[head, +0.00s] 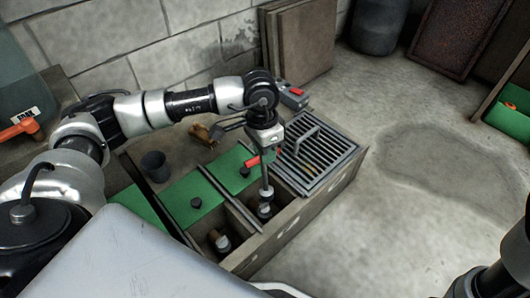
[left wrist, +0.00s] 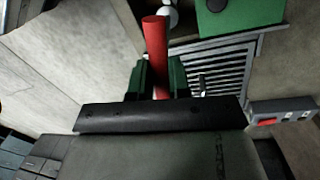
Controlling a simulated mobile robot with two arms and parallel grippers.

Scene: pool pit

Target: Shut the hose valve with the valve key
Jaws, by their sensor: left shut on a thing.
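My left gripper (head: 264,152) is above the pit box, pointing down. It is shut on the red handle of the valve key (head: 252,161). In the left wrist view the red handle (left wrist: 156,55) sits between the green finger pads (left wrist: 157,80). The key's shaft hangs about upright into an open compartment of the pit. Its lower end is at a pale round fitting (head: 265,208); I cannot tell whether it is seated on it. Another fitting with a pale top (head: 220,240) stands in the nearer compartment. Which is the hose valve is unclear. My right gripper is out of view.
A slatted grate with a handle (head: 316,150) covers the far end of the pit. A dark cup (head: 155,166) stands at the left. Boards (head: 303,45) lean behind. The floor at right is clear.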

